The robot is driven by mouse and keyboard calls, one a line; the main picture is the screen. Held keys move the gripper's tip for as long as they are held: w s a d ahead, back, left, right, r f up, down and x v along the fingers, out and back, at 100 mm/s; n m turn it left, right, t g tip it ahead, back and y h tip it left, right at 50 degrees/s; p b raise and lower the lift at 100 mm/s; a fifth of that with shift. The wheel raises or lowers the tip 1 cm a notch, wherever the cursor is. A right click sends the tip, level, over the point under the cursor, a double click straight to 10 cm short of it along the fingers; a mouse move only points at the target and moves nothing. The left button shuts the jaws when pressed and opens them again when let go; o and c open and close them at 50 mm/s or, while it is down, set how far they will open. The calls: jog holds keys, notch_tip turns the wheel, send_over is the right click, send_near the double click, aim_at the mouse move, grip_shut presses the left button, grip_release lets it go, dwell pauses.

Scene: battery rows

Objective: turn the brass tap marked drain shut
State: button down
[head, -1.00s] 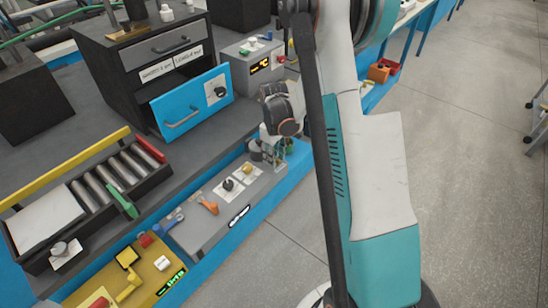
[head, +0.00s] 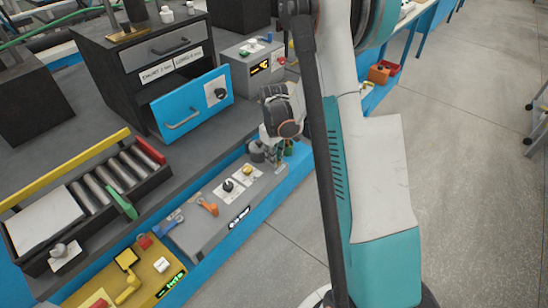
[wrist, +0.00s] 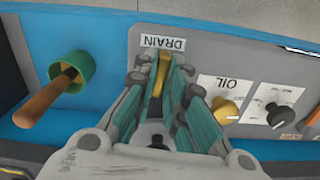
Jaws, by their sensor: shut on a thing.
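The brass tap (wrist: 161,76) marked DRAIN shows in the wrist view just below its white label (wrist: 163,43), on the grey panel (wrist: 215,58). My gripper (wrist: 160,72) has its teal fingers closed around the tap, one on each side. Only a narrow brass strip shows between them, running up and down the picture; the tap's base is hidden. In the head view my gripper (head: 270,158) is at the far right end of the grey panel (head: 205,235), and the tap is hidden there.
A yellow knob (wrist: 226,110) marked OIL and a black knob (wrist: 279,115) sit right of my gripper. A green cup (wrist: 72,70) with a wooden handle (wrist: 45,103) stands to the left. An open blue drawer (head: 190,105) is behind the panel.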

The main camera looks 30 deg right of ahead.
jog(key=m, duration=0.4)
jog(key=shift+b, duration=0.35)
jog(key=m, duration=0.4)
jog(key=shift+m+b, duration=0.3)
jog(key=shift+m, duration=0.1)
jog(key=m, duration=0.4)
jog(key=shift+m, duration=0.3)
jog(key=shift+m+b, duration=0.3)
jog(key=shift+m, duration=1.3)
jog(key=c, duration=1.6)
grip_release()
jog(key=shift+c, duration=0.2)
jog(key=shift+r, duration=0.1)
